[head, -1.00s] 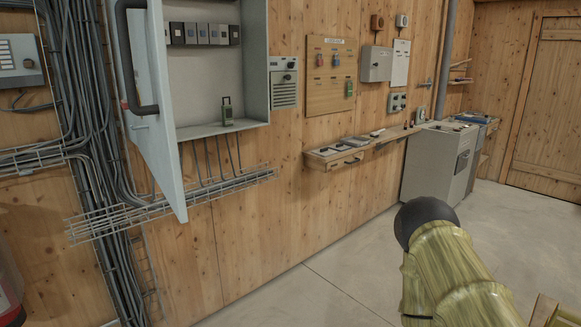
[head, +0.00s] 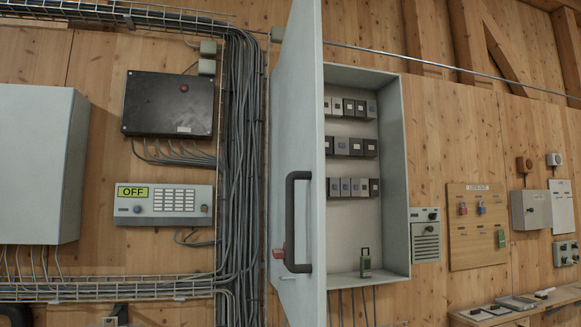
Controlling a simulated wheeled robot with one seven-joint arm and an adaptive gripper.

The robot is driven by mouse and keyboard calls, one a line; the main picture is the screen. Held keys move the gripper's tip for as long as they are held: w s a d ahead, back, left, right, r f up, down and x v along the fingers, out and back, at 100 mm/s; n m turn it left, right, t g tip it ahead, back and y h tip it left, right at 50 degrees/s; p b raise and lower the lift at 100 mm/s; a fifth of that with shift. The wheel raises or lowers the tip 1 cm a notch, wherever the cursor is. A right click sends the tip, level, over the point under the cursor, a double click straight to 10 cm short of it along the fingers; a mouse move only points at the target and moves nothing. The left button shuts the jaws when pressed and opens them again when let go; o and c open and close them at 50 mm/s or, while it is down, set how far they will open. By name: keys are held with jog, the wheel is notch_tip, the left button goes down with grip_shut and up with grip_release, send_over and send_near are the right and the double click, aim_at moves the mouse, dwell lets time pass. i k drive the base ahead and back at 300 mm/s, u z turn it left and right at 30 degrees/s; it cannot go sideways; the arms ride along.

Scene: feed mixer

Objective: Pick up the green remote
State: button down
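A small green remote (head: 365,264) with a dark loop or antenna on top stands upright on the floor of the open grey wall cabinet (head: 404,190). It stands near the front of the cabinet floor, below the rows of dark modules. The cabinet door (head: 300,120) is swung open to the left, its dark handle (head: 291,222) facing left.
A wooden shelf (head: 545,304) with flat items runs along the wall at lower right. A grey panel (head: 426,235) and a wooden key board (head: 476,226) hang right of the cabinet. Thick cables (head: 240,150) run down left of the door.

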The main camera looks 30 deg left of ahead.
aim_at(366, 264)
jog(key=z, duration=0.35)
jog(key=i, duration=1.45)
jog(key=u, duration=0.1)
